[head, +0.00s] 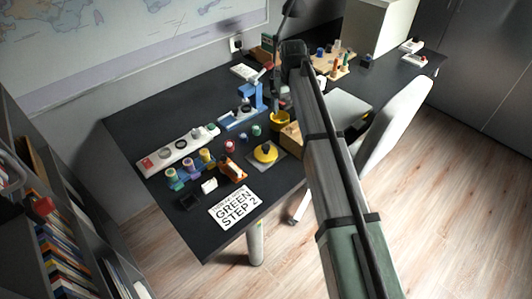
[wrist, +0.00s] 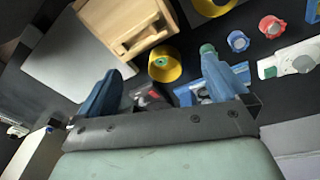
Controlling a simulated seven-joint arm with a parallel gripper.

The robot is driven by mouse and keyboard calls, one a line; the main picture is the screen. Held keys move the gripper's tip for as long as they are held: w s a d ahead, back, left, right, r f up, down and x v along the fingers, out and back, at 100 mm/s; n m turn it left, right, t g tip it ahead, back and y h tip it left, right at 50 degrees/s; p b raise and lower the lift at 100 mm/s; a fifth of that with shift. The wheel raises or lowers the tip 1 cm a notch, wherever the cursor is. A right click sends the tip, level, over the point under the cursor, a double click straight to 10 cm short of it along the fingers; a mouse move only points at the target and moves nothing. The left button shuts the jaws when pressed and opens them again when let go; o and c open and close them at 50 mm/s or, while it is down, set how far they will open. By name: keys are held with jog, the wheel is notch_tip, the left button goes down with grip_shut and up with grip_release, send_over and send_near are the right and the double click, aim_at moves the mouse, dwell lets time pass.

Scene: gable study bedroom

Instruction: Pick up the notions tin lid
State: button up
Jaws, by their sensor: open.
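The notions tin lid looks to be the yellow round lid with a dark knob (head: 265,153), lying on a grey square pad near the desk's front edge. In the wrist view a yellow piece at the top edge (wrist: 214,7) looks like this lid, partly cut off. An open yellow tin (head: 280,120) stands behind it, and shows in the wrist view between the fingertips in the picture (wrist: 164,75). My gripper (head: 279,106) is open and empty, above the desk near the tin, behind the lid; its blue fingers show in the wrist view (wrist: 163,61).
A wooden box (wrist: 128,32) stands beside the tin and lid. Small coloured spools (head: 256,130) and a blue stand (head: 257,95) are to the left. A printed card (head: 235,207) lies at the front. A white chair (head: 393,125) is at the right.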

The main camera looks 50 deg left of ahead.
jog(key=n+g+h, duration=0.1)
jog(key=n, duration=0.1)
send_over(266, 146)
jog(key=f, duration=0.1)
notch_tip(266, 146, down, 14)
jog(key=shift+f, duration=0.1)
jog(key=shift+a, duration=0.1)
jog(key=shift+c, duration=0.4)
jog(key=c, duration=0.6)
